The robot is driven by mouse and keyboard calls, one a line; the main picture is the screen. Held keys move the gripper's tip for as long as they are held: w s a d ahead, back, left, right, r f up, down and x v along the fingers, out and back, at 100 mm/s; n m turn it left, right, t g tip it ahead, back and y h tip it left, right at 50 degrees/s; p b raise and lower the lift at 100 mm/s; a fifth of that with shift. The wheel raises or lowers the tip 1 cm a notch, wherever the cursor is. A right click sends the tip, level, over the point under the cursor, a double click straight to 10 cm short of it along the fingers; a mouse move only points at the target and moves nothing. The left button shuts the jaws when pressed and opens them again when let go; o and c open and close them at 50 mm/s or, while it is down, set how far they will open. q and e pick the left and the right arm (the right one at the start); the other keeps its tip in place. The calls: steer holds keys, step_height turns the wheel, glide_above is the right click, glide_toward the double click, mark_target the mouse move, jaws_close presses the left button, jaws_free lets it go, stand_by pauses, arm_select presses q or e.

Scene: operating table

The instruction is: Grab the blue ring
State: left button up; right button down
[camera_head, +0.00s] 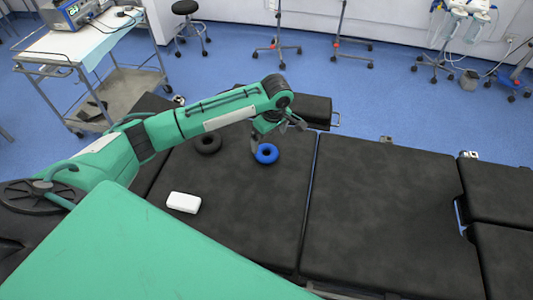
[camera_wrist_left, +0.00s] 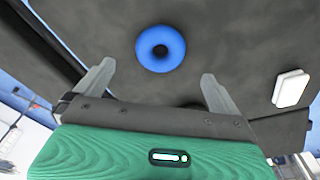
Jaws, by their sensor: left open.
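The blue ring (camera_head: 267,153) lies flat on the black operating table (camera_head: 380,200), on its left section. My left gripper (camera_head: 268,138) is above and just behind it in the head view, pointing down. In the left wrist view the ring (camera_wrist_left: 160,48) shows whole, beyond and between the two spread fingers of my left gripper (camera_wrist_left: 158,82). The fingers are open, with nothing between them, and apart from the ring. My right gripper is in neither view.
A black ring (camera_head: 208,143) lies left of the blue one, under my left arm. A white block (camera_head: 183,202) lies nearer on the table; it also shows in the wrist view (camera_wrist_left: 290,88). A trolley (camera_head: 90,60) stands back left. The table's right sections are clear.

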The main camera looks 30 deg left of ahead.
mark_target(267, 149)
arm_select(q)
steer(key=f, duration=0.2)
steer(key=f+p, duration=0.1)
steer(key=f, duration=0.2)
steer(key=a+f, duration=0.1)
steer(key=f, duration=0.1)
steer(key=shift+w+f, duration=0.1)
steer(key=shift+f, duration=0.1)
steer(key=c, duration=1.1)
steer(key=shift+r, duration=0.1)
